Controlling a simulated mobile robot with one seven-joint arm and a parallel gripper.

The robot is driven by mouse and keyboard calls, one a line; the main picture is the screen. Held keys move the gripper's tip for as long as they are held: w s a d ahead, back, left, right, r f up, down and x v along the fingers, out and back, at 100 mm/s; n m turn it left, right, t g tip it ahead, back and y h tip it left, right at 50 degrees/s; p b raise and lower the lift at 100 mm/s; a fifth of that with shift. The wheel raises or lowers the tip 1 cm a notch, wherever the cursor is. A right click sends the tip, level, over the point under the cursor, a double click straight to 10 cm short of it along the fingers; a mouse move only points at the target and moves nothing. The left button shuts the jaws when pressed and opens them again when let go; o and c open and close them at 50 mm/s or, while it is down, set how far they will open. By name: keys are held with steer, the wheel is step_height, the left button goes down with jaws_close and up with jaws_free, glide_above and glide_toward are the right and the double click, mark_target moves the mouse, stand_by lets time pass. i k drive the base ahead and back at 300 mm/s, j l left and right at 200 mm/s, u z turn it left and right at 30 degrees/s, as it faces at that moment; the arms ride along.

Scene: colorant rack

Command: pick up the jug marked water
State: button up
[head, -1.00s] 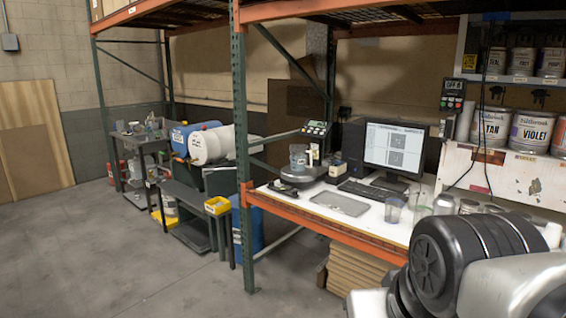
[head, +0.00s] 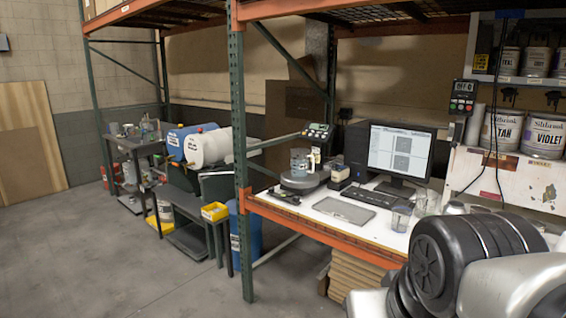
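I cannot read the word water on any jug from here. A clear jug (head: 301,162) stands upright on the round scale (head: 301,182) at the left end of the white workbench. Another clear container (head: 401,216) stands near the bench's front edge, right of a grey mat. More small vessels on a dark table (head: 137,140) at the far left are too small to tell apart. My gripper is out of view; only part of my arm shows at the lower right, and it hides the bench's right end.
An orange beam (head: 318,232) runs along the bench front, and a green rack post (head: 241,150) stands at its left end. A monitor (head: 400,150) and keyboard sit on the bench. Paint cans (head: 543,135) stand on shelves at right. The floor (head: 110,265) at left is clear.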

mark_target(300, 157)
steer(key=i+j, duration=0.2)
steer(key=i, duration=0.35)
steer(key=i+j+z, duration=0.1)
steer(key=i+j, duration=0.15)
steer(key=i, duration=0.3)
steer(key=i+j, duration=0.25)
steer(key=i, duration=0.3)
steer(key=i+j, duration=0.25)
steer(key=i, duration=0.25)
steer(key=i+j+z, duration=0.1)
steer(key=i+j, duration=0.2)
steer(key=i, duration=0.25)
steer(key=i+j, duration=0.3)
steer(key=i, duration=0.25)
steer(key=l+z, duration=0.05)
